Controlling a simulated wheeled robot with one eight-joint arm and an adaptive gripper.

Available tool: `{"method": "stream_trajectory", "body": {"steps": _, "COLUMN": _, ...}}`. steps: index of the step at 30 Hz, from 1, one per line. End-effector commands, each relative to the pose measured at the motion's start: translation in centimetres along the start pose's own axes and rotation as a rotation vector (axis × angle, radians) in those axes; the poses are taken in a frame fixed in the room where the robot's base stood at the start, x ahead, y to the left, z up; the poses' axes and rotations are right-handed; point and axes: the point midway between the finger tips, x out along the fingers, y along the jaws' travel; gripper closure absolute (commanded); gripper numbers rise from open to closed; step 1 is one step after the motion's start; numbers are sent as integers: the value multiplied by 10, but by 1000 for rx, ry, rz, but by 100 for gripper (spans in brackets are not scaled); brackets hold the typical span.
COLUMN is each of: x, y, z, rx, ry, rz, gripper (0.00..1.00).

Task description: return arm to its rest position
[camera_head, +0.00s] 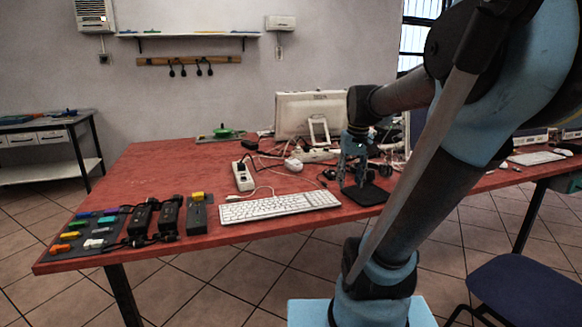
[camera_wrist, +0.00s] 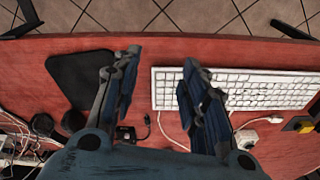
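Nothing is held between the fingers. My arm reaches in from the right of the head view and covers part of the table's right side.
A white keyboard (camera_head: 280,206) and a black pad (camera_head: 364,194) lie near the front edge. Tangled cables, a power strip (camera_head: 243,176) and a monitor (camera_head: 312,115) stand behind. Black adapters (camera_head: 168,216) and coloured pieces lie at left. A dark blue chair (camera_head: 525,288) stands at lower right.

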Motion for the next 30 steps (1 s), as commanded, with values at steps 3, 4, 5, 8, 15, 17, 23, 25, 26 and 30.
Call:
{"method": "stream_trajectory", "body": {"steps": 3, "x": 20, "y": -2, "z": 35, "rx": 13, "ry": 12, "rz": 10, "gripper": 60}}
{"method": "stream_trajectory", "body": {"steps": 4, "x": 25, "y": -3, "z": 43, "rx": 17, "ry": 16, "rz": 13, "gripper": 60}}
{"method": "stream_trajectory", "body": {"steps": 5, "x": 31, "y": -3, "z": 51, "rx": 20, "ry": 19, "rz": 15, "gripper": 60}}
{"method": "stream_trajectory", "body": {"steps": 8, "x": 49, "y": -4, "z": 77, "rx": 33, "ry": 31, "rz": 22, "gripper": 60}}
{"method": "stream_trajectory", "body": {"steps": 15, "x": 94, "y": -5, "z": 128, "rx": 59, "ry": 56, "rz": 38, "gripper": 60}}
{"method": "stream_trajectory", "body": {"steps": 17, "x": 103, "y": -5, "z": 136, "rx": 63, "ry": 60, "rz": 41, "gripper": 60}}
{"method": "stream_trajectory", "body": {"steps": 23, "x": 118, "y": -6, "z": 150, "rx": 72, "ry": 68, "rz": 46, "gripper": 60}}
{"method": "stream_trajectory", "body": {"steps": 25, "x": 118, "y": -6, "z": 150, "rx": 73, "ry": 68, "rz": 46, "gripper": 60}}
{"method": "stream_trajectory", "body": {"steps": 26, "x": 119, "y": -6, "z": 150, "rx": 73, "ry": 68, "rz": 46, "gripper": 60}}
{"method": "stream_trajectory", "body": {"steps": 30, "x": 118, "y": -6, "z": 150, "rx": 73, "ry": 68, "rz": 46, "gripper": 60}}
